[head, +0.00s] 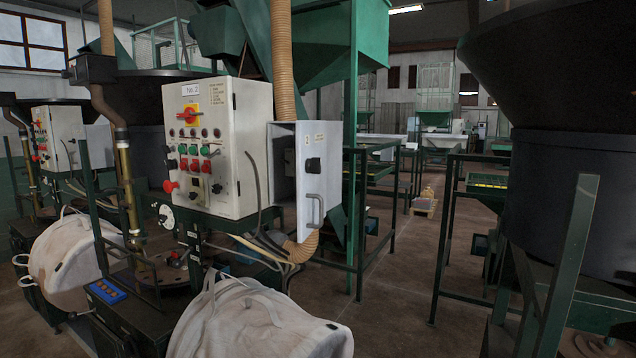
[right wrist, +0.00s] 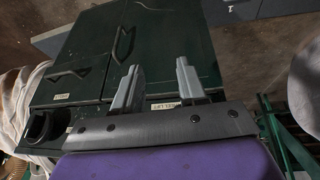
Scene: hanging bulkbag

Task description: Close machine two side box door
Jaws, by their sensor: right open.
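The side box (head: 284,165) is fixed to the right side of the white control box marked No. 2 (head: 208,150). Its light grey door (head: 319,168) stands open, swung out to the right, with a dark knob and a grey handle (head: 316,209) on it. The dark inside of the side box shows. In the right wrist view my right gripper (right wrist: 158,82) is open, its two grey fingers apart with nothing between them. It is over dark green cabinet fronts with black handles, away from the door. My left gripper is not in view.
A ribbed hose (head: 303,246) and cables run under the side box. Green metal frames (head: 358,215) stand behind the door. A large dark hopper (head: 560,150) fills the right. Floor (head: 395,285) is clear between.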

